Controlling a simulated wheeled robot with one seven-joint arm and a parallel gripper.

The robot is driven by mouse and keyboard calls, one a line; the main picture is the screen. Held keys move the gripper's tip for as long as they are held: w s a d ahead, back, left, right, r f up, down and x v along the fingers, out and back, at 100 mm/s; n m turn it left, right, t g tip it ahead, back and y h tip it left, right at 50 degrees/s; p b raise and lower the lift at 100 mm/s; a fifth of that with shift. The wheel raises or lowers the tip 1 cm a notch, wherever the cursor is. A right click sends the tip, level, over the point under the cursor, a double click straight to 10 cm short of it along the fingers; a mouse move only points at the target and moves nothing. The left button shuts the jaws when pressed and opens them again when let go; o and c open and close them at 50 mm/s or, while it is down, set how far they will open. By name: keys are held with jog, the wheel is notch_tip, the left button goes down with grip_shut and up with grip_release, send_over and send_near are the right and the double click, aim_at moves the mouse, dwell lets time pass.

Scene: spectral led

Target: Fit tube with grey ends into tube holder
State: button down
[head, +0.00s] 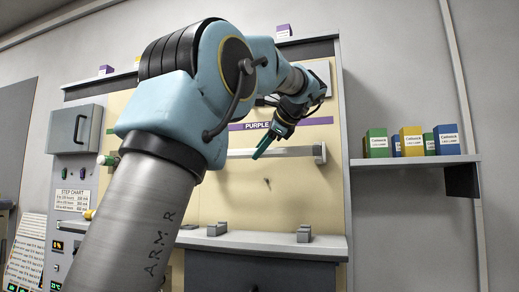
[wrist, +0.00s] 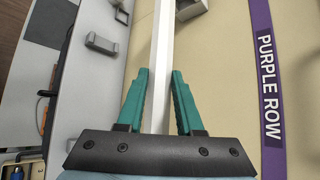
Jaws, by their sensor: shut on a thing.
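My gripper (head: 264,149) has teal fingers and is in front of the beige board, below the purple strip. In the wrist view the fingers (wrist: 160,100) are closed on the sides of a long pale tube (wrist: 163,45). The tube also shows in the head view as a level bar (head: 290,152). A grey bracket-like piece (head: 320,153) is at its right end; I cannot tell if it is the tube's end or the holder. A grey bracket (wrist: 190,8) shows beside the tube in the wrist view. My arm hides the left end, so seating is unclear.
Grey clips (head: 215,229) and (head: 304,233) stand on the ledge (head: 262,240) below. Coloured boxes (head: 410,142) sit on a shelf at right. A grey handled box (head: 77,128) is at left. The board below the tube is mostly clear.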

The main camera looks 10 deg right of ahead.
jog(key=shift+w+d, duration=0.5)
jog(key=shift+w, duration=0.4)
dwell(0.6)
jog(key=shift+w+d, duration=0.35)
jog(key=shift+w, duration=0.25)
jog(key=shift+w+d, duration=0.35)
jog(key=shift+w, duration=0.25)
jog(key=shift+c, duration=2.4)
grip_release()
jog(key=shift+s, duration=0.1)
